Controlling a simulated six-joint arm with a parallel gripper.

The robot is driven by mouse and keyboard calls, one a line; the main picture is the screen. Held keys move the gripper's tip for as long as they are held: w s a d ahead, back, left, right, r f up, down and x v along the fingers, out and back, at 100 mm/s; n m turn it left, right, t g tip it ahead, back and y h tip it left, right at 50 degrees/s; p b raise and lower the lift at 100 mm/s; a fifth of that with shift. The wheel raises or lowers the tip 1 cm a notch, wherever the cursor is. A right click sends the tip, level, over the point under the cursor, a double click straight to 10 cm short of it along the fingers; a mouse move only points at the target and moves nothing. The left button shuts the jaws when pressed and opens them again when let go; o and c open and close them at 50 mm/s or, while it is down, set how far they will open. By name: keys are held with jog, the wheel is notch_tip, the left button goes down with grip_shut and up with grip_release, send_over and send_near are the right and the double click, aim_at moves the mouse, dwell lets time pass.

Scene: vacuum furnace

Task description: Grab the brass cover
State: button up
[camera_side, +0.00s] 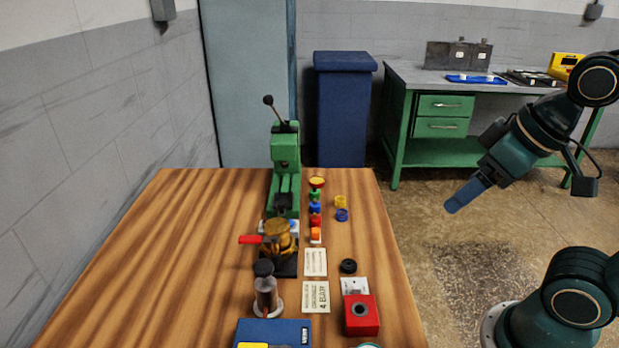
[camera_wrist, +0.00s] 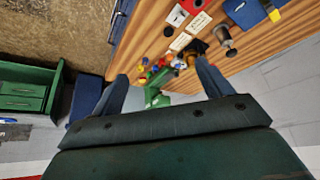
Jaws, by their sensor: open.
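The brass cover (camera_side: 277,235) is a gold-brown round piece. It sits on a dark base on the wooden table, with a red handle (camera_side: 250,240) sticking out to its left. In the wrist view the brass cover (camera_wrist: 199,48) is small and partly behind a finger. My gripper (camera_side: 456,204) is up in the air to the right of the table, well apart from the cover, its blue fingers pointing down and left. In the wrist view my gripper (camera_wrist: 160,80) shows its two fingers spread, with nothing between them.
A green press (camera_side: 286,165) with a black-knobbed lever stands behind the cover. A metal cylinder with a black knob (camera_side: 266,288) stands in front. Small coloured parts (camera_side: 316,209), paper cards (camera_side: 316,262) and a red block (camera_side: 361,314) lie right of it. The table's left side is clear.

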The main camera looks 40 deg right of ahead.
jog(key=w+a+r+m+g, duration=0.1)
jog(key=w+r+m, duration=0.15)
jog(key=w, duration=0.25)
jog(key=w+a+r+m+g, duration=0.1)
jog(key=w+m, duration=0.2)
jog(key=w, duration=0.2)
jog(key=m+g, duration=0.4)
jog(key=m, duration=1.2)
send_over(276, 224)
notch_tip(276, 224, down, 11)
jog(key=shift+s+f+n, duration=0.1)
jog(key=shift+n, duration=0.15)
jog(key=shift+f, duration=0.1)
jog(key=shift+f, duration=4.2)
